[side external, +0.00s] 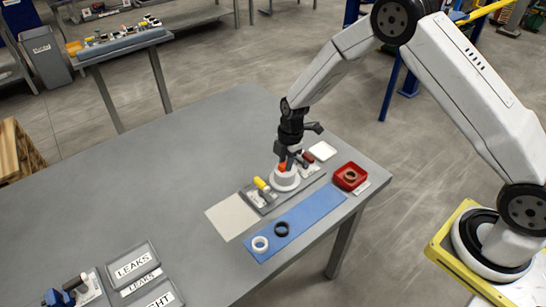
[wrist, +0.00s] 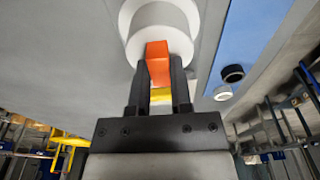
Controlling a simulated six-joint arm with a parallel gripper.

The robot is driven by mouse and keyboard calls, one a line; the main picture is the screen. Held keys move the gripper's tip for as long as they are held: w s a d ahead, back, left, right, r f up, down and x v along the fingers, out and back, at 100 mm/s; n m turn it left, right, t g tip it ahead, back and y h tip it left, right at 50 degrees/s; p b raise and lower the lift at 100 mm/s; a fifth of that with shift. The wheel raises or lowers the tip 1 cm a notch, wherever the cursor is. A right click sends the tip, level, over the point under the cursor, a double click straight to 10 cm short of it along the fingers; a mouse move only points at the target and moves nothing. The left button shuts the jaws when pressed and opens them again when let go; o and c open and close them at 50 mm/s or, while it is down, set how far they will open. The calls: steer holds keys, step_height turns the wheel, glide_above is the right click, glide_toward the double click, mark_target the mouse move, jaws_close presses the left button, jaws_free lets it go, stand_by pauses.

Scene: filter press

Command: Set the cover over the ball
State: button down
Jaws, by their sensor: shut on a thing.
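A white round cover (side external: 285,182) with an orange handle (side external: 283,168) is at the right end of a grey fixture board on the table. My gripper (side external: 287,160) is above it, its fingers shut on the orange handle. In the wrist view my gripper (wrist: 161,68) has the orange handle (wrist: 158,62) between its two fingers, with the white cover (wrist: 160,28) just beyond. I cannot tell whether the cover rests on the board or hangs slightly above it. No ball can be seen; whatever is under the cover is hidden.
A yellow-handled part (side external: 263,186) stands close left of the cover. A blue mat (side external: 300,219) in front holds a white ring (side external: 260,244) and a black ring (side external: 281,229). A red tray (side external: 350,177) with a brown ring is at right.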

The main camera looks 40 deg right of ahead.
steer(key=shift+f, duration=0.1)
steer(key=shift+c, duration=2.2)
jaws_free()
steer(key=shift+r, duration=3.75)
steer(key=shift+r, duration=0.1)
steer(key=shift+s+d+r+m, duration=0.15)
steer(key=shift+s+r+m, duration=0.25)
steer(key=shift+m, duration=0.1)
steer(key=s+d+r+m+t, duration=0.1)
steer(key=s+r+m, duration=0.2)
steer(key=s+m, duration=0.5)
steer(key=s+d+r+m+t+h, duration=0.1)
steer(key=s+r+m, duration=0.3)
steer(key=s+m, duration=0.5)
steer(key=s+d, duration=0.1)
steer(key=s, duration=0.1)
steer(key=shift+s+d+r+t, duration=0.3)
